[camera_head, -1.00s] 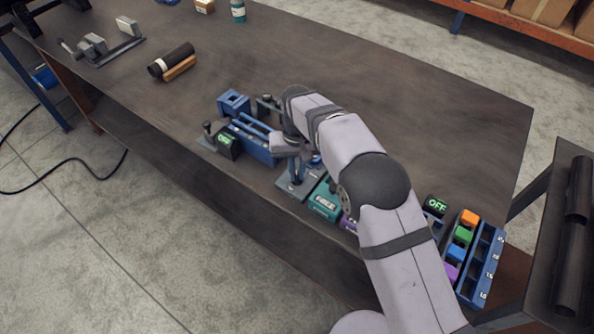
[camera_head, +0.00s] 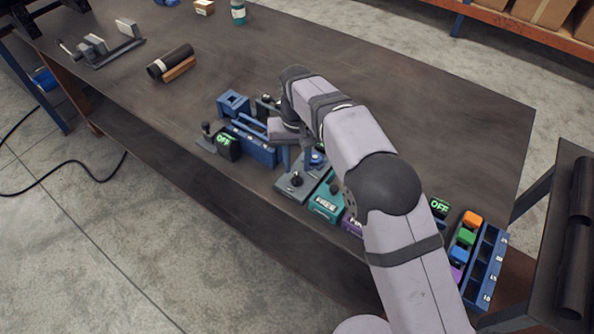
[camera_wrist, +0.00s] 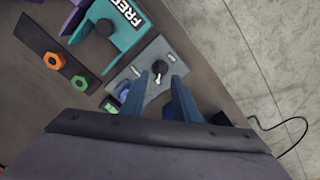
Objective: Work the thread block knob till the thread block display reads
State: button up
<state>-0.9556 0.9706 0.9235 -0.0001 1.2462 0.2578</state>
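A grey plate (camera_head: 289,189) at the table's front edge carries a dark knob (camera_head: 297,180). The wrist view also shows this knob (camera_wrist: 160,67), with pale marks beside it. I cannot tell for certain whether this is the thread block knob. My gripper (camera_wrist: 161,77) is open, its two blue fingers apart, with the knob showing between and just beyond the tips. It appears empty and clear of the plate. A small green-lit display (camera_wrist: 110,104) in the wrist view is too small to read.
A blue rack (camera_head: 254,148) and an OFF display (camera_head: 227,144) stand left of the plate. Another OFF display (camera_head: 438,207) and a tray of coloured blocks (camera_head: 485,265) are at the right. A dark strip (camera_wrist: 50,55) holds orange and green nuts.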

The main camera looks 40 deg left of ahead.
aim_at(298, 176)
jog(key=shift+r, duration=1.55)
jog(key=shift+w+d, duration=0.1)
jog(key=w+d+r+m, duration=0.1)
jog(key=w+d+m, duration=0.15)
jog(key=d, duration=0.95)
jog(key=w+d+r+m, duration=0.1)
jog(key=w+d, duration=0.2)
jog(key=d, duration=1)
jog(key=s+d+f+m, duration=0.2)
jog(key=s+d, duration=0.6)
jog(key=d, duration=0.2)
jog(key=s+d+f+m, duration=0.2)
jog(key=s+d, duration=0.6)
jog(key=d, duration=0.3)
